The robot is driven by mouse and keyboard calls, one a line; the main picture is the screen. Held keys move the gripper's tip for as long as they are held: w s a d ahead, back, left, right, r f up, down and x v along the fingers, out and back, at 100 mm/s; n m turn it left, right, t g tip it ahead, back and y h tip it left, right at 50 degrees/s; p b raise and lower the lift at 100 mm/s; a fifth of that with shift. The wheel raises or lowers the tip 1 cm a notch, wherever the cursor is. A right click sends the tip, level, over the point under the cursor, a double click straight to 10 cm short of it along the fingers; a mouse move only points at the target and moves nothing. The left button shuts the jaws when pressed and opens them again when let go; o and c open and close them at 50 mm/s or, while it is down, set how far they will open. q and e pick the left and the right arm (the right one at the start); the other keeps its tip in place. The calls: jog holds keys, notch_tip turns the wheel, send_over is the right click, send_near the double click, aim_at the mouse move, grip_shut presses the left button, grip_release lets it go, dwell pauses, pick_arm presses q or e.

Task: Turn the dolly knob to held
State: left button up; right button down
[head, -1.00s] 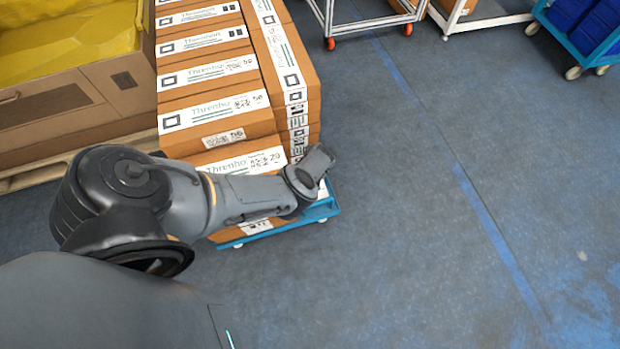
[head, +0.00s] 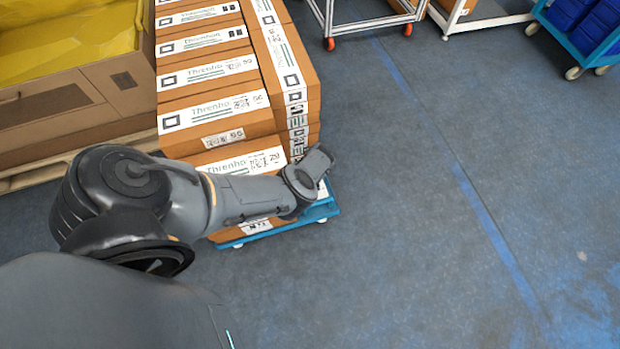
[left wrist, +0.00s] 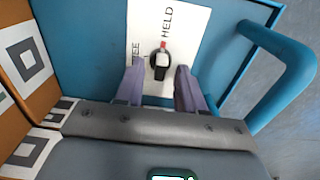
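The black dolly knob (left wrist: 160,64) sits on a white label plate (left wrist: 183,25) on the blue dolly (left wrist: 80,35) in the left wrist view. Its red mark points up toward the word HELD. The word FREE is at the left, partly hidden by a finger. My left gripper (left wrist: 158,75) is open, with one finger on each side of the knob and a small gap showing on both sides. In the head view, my left arm reaches over the blue dolly's corner (head: 328,210); the knob is hidden there. My right gripper is not in view.
Stacked brown cartons (head: 215,110) stand on the dolly. A blue tube handle (left wrist: 290,75) rises right of the gripper. A large box with yellow lining (head: 60,90) is at the left. Racks with red casters (head: 370,22) stand at the back. The floor to the right is clear.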

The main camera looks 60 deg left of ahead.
pick_arm(q)
notch_tip(320, 180, up, 11)
jog(key=p, duration=0.8)
